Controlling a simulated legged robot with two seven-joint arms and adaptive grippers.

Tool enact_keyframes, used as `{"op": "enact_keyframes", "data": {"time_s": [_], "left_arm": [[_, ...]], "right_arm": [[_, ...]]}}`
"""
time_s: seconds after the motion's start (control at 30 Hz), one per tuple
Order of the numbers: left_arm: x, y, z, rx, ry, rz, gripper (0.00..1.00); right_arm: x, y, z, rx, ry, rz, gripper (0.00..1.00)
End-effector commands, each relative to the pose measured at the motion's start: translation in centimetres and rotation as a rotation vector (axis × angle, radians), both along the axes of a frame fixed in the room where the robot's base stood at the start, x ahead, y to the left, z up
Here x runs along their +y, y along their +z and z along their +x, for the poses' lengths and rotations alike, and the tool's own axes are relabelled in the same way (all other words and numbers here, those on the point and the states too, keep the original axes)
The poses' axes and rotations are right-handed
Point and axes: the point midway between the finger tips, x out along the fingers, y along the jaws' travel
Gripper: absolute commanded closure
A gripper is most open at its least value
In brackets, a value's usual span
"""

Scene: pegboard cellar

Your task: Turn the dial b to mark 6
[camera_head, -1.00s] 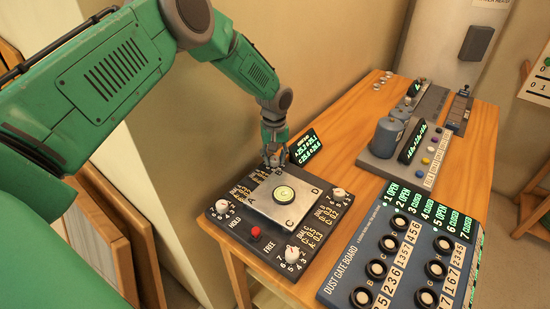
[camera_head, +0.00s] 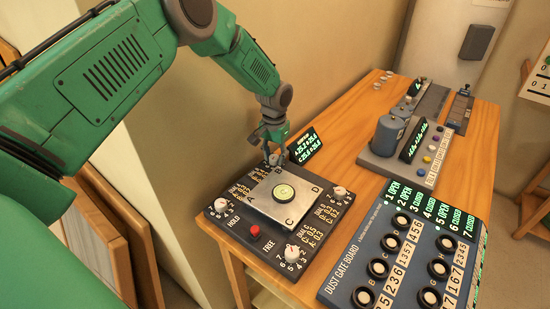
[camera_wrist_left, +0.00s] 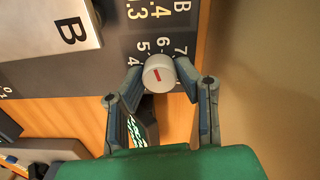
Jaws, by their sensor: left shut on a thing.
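Dial b (camera_wrist_left: 158,73) is a round white knob with a short red line on its cap, at the plate's far corner marked B. Printed numbers, 5, 6 and 7 among them, arc beside it in the left wrist view. I cannot tell exactly which number the red line meets. My left gripper (camera_head: 274,157) is shut on the knob, with one finger on each side in the wrist view (camera_wrist_left: 159,80). In the head view the fingers mostly hide this dial. The dark panel (camera_head: 235,224) carries the square metal plate (camera_head: 262,205). My right gripper is not in view.
Other white dials stand at the panel's left (camera_head: 221,204), right (camera_head: 339,192) and front (camera_head: 292,252). A red button (camera_head: 255,229) is at the front left. A lit display (camera_head: 306,146) stands close behind the gripper. The dust gate board (camera_head: 350,255) is to the right.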

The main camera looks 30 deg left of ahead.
Motion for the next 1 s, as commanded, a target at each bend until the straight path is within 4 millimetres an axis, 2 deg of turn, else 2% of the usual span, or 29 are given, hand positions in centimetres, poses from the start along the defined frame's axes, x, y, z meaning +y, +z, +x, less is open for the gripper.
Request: {"op": "enact_keyframes", "data": {"time_s": [0.2,0.5,1.0], "left_arm": [[0.08,0.01,0.01,-0.001,-0.179,0.001,1.00],[0.13,0.01,-0.02,0.000,-0.350,0.002,1.00],[0.19,0.04,-0.04,0.001,-0.421,0.003,1.00]], "right_arm": [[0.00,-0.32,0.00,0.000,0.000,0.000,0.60],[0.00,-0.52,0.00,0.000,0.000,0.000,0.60],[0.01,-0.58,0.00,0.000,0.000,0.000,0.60]]}}
